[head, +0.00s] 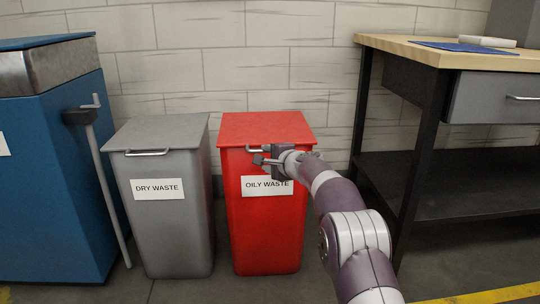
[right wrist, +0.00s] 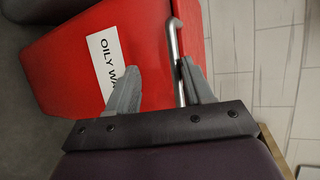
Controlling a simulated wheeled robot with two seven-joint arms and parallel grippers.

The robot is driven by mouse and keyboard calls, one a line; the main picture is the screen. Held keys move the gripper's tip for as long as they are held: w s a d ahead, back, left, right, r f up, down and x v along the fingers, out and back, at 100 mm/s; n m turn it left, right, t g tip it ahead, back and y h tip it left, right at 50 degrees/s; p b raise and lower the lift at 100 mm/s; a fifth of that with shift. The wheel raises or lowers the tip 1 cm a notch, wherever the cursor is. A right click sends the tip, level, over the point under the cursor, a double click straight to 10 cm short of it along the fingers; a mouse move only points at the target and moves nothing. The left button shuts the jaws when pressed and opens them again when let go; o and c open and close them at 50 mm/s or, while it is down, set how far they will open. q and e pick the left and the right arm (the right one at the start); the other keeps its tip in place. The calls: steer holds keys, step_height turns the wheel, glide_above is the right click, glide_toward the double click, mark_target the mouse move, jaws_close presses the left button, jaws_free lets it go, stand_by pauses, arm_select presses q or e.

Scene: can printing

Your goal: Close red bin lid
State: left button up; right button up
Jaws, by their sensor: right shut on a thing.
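The red bin (head: 266,225) labelled OILY WASTE stands against the wall, and its red lid (head: 264,127) lies flat on top, with no gap that I can see. A metal bar handle (head: 289,140) runs along the lid's front edge. My right gripper (head: 260,156) is at this handle, in front of the bin, and is shut on it. In the right wrist view the handle (right wrist: 175,45) passes between the fingers (right wrist: 160,75), close against the right-hand one. The gripper hides part of the handle and the label. My left gripper is out of view.
A grey DRY WASTE bin (head: 163,215) with its lid down stands just left. A blue cabinet (head: 50,180) with a lever is further left. A workbench (head: 450,58) with a black lower shelf stands right. Floor in front of the bins is clear.

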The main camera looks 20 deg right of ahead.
steer(key=shift+f, duration=0.55)
steer(key=r+p+v, duration=0.1)
steer(key=v, duration=1.2)
steer(key=shift+w+d, duration=0.1)
steer(key=shift+w, duration=0.05)
